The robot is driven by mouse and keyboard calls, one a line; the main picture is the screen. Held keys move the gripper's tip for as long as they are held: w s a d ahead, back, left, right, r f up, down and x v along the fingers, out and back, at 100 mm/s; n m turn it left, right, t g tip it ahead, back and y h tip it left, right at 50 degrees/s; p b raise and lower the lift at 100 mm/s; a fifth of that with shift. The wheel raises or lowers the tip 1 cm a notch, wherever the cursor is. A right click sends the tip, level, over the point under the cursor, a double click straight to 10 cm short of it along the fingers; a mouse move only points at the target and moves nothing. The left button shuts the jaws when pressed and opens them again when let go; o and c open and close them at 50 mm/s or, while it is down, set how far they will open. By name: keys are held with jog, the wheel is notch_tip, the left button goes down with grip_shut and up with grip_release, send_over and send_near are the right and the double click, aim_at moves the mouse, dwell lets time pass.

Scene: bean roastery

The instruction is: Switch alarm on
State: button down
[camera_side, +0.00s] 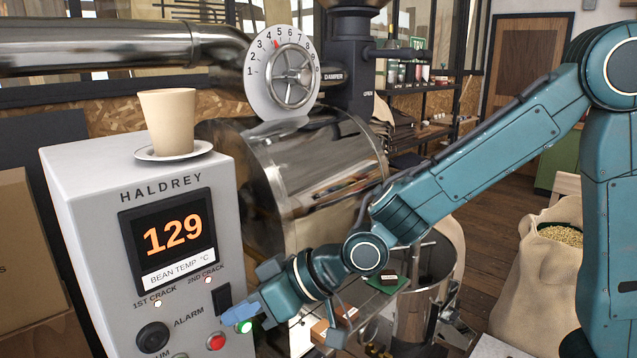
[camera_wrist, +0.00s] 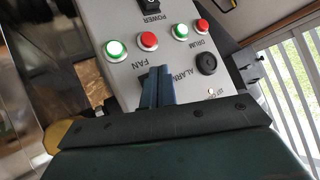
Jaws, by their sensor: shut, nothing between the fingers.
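The alarm switch (camera_side: 222,298) is a small black rocker on the front of the grey control box (camera_side: 85,240), beside the ALARM label. My gripper (camera_side: 229,315) is shut and empty, its fingertips at or just in front of the rocker's lower end. I cannot tell whether they touch it or which way the rocker is tipped. In the wrist view my shut fingers (camera_wrist: 157,82) point at the panel between the FAN and ALARM labels and hide the rocker there.
A black knob (camera_side: 153,337), a red button (camera_side: 215,342) and a green button (camera_side: 243,326) sit close by on the panel. The display (camera_side: 172,235) reads 129. A cup (camera_side: 168,120) on a saucer (camera_side: 145,155) stands on top. The steel drum (camera_side: 310,175) is behind.

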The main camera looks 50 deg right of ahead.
jog(key=shift+w, duration=0.15)
dwell(0.5)
jog(key=shift+s, duration=0.75)
jog(key=shift+s, duration=0.1)
jog(key=shift+s+r, duration=0.2)
jog(key=shift+s, duration=1)
jog(key=shift+s+r, duration=0.15)
jog(key=shift+s, duration=1.05)
jog(key=s+d+r+m+h, duration=0.1)
jog(key=s+d+r+h, duration=0.1)
jog(key=d, duration=0.6)
jog(key=s+d+r+m+h, duration=0.1)
jog(key=s+d+r+h, duration=0.15)
jog(key=d, duration=0.45)
jog(key=s+d+m+g+h, duration=0.2)
jog(key=s+d+g, duration=0.1)
jog(key=s+d, duration=0.7)
jog(key=shift+s+r+h, duration=0.35)
jog(key=shift+s+r, duration=0.1)
jog(key=shift+s, duration=0.7)
